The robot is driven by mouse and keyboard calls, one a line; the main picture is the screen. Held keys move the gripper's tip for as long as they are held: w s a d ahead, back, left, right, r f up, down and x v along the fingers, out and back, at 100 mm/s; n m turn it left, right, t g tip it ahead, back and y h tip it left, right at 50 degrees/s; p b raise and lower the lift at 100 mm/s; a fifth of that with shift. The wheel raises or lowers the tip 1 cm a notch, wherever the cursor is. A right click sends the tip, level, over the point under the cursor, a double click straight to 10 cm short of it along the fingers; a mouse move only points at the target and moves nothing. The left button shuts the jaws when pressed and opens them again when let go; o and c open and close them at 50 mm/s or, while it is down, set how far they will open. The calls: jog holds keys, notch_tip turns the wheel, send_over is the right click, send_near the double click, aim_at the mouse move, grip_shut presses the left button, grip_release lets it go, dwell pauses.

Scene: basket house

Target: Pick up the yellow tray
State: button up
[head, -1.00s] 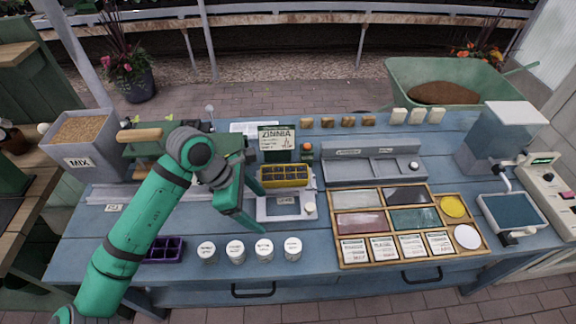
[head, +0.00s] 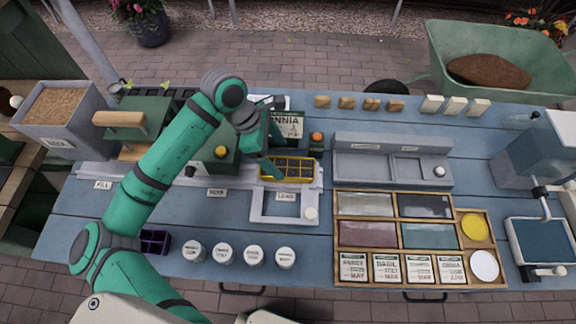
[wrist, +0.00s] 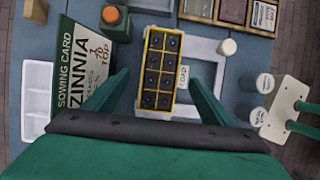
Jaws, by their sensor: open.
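The yellow tray (head: 288,169) has several dark cells and sits on the back part of a light frame marked LOAD (head: 256,205) near the middle of the bench. In the wrist view the tray (wrist: 147,72) lies between my two fingers, lengthwise away from me, with its near end close to the gripper body. My gripper (head: 277,157) is open and empty, just above and beside the tray's left part in the head view. In the wrist view the gripper (wrist: 157,88) has a green finger on either side of the tray. I cannot tell whether the fingers touch it.
A ZINNIA sowing card (head: 287,127) stands close behind the tray. A small block with an orange top (head: 316,141) is beside it. A grey sliding-lid station (head: 392,160) lies to the right. Several white jars (head: 224,253) and a purple tray (head: 154,241) are at the front.

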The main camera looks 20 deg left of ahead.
aim_at(287, 167)
jog(key=shift+x, duration=3.65)
jog(key=shift+s, duration=0.1)
jog(key=c, duration=1.3)
jog(key=shift+c, duration=0.6)
jog(key=shift+r, duration=0.15)
